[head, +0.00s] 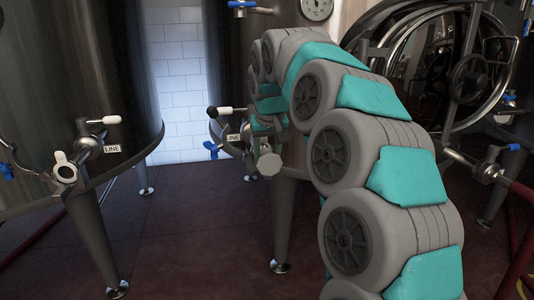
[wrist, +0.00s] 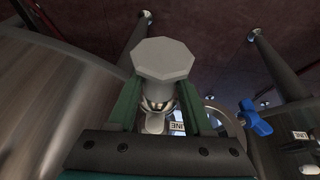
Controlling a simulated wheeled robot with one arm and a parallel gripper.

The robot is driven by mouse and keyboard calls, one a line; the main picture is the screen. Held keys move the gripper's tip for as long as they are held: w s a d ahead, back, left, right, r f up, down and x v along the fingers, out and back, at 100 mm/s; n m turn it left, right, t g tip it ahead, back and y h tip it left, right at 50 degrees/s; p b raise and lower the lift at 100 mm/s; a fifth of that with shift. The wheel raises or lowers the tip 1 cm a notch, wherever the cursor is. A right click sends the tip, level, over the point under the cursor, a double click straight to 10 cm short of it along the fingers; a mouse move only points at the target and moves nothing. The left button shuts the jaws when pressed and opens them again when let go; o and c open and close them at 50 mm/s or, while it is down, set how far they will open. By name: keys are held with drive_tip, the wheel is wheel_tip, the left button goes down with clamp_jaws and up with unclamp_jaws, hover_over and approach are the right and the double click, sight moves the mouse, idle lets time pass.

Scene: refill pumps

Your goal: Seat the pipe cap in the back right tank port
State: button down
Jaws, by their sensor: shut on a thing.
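The pipe cap (wrist: 163,58) is a pale grey, eight-sided piece between the two green fingers of my gripper (wrist: 162,84) in the wrist view. My gripper is shut on it. In the head view the cap (head: 269,164) shows as a small grey disc under my gripper (head: 263,148), in front of the back tank's fittings. In the wrist view a shiny metal pipe piece (wrist: 159,101) lies right behind the cap, in line with it. I cannot tell whether they touch. The cap and my arm hide the port mouth.
A large tank (head: 60,80) stands at left, with a white-handled valve (head: 103,121) and pipe fitting (head: 65,167). Near the cap are a LINE label (head: 233,138) and a blue handle (head: 211,148). A blue handle (wrist: 254,118) lies right of my gripper. The dark red floor (head: 190,235) is clear.

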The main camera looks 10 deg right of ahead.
drive_tip(key=shift+f, duration=0.25)
idle(0.3)
drive_tip(key=shift+c, duration=1.2)
unclamp_jaws()
drive_tip(key=v, duration=0.7)
drive_tip(key=shift+s+r, duration=0.2)
drive_tip(key=shift+r, duration=0.15)
